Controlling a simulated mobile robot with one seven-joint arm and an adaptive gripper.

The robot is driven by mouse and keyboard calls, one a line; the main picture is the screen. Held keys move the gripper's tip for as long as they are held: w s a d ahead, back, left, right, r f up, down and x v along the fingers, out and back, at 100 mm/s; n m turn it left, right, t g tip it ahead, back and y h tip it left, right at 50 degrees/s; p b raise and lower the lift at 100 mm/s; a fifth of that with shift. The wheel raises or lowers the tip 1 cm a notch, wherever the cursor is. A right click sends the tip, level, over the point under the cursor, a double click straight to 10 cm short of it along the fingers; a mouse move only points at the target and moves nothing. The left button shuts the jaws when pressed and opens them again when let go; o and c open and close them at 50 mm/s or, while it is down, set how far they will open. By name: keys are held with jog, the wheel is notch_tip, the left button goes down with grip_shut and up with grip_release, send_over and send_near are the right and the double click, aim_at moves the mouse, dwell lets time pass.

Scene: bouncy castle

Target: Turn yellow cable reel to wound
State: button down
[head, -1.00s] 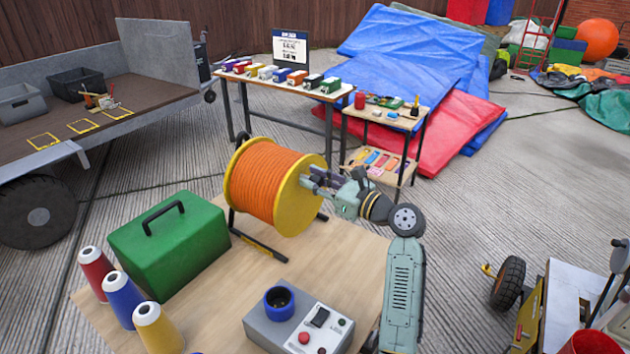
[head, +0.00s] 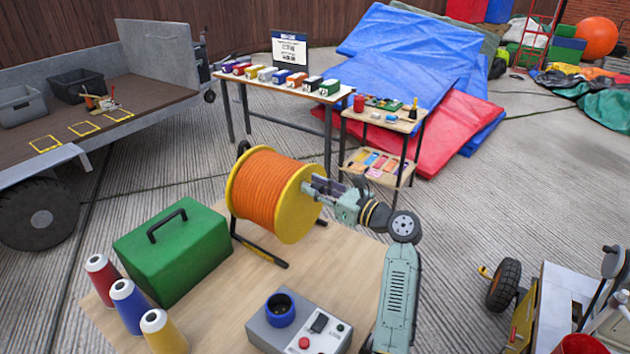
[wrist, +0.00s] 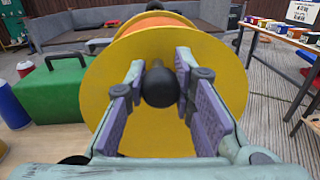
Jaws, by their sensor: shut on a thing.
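The yellow cable reel (head: 298,208) stands on a black frame on the wooden table, with orange cable (head: 262,192) wound around its drum. In the wrist view its yellow side disc (wrist: 105,83) fills the middle. A dark round crank knob (wrist: 160,87) sticks out from the disc towards me. My gripper (head: 318,186) reaches the reel's right side. In the wrist view its purple-padded fingers (wrist: 158,95) stand on both sides of the knob and are shut on it. The contact at the fingertips is partly hidden by the knob.
A green case (head: 172,250) stands left of the reel. Red, blue and yellow cones (head: 128,305) stand at the table's front left. A grey control box (head: 300,325) is at the front. Behind are a table with coloured boxes (head: 280,77) and a small shelf table (head: 385,118).

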jog(key=c, duration=1.3)
grip_release()
jog(key=shift+c, duration=0.2)
jog(key=v, duration=1.2)
